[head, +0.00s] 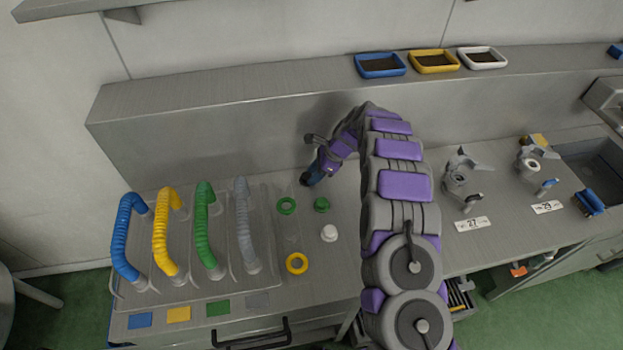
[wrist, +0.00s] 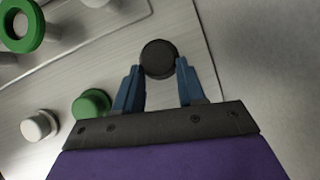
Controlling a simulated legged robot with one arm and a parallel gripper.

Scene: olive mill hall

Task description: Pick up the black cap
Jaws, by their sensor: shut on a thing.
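The black cap (wrist: 158,59) is a round dark disc between the blue fingertips of my gripper (wrist: 159,72) in the wrist view. The fingers are shut on its sides. In the head view my gripper (head: 311,177) points down at the bench near the back wall, left of my arm. The cap cannot be made out there. Whether the cap still touches the bench is unclear.
A green cap (head: 321,204) and a white cap (head: 329,233) stand close by on the bench. A green ring (head: 286,205) and a yellow ring (head: 297,263) lie left of them. Coloured hoses, such as the green one (head: 207,230), stand further left. Trays (head: 380,66) sit on the back ledge.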

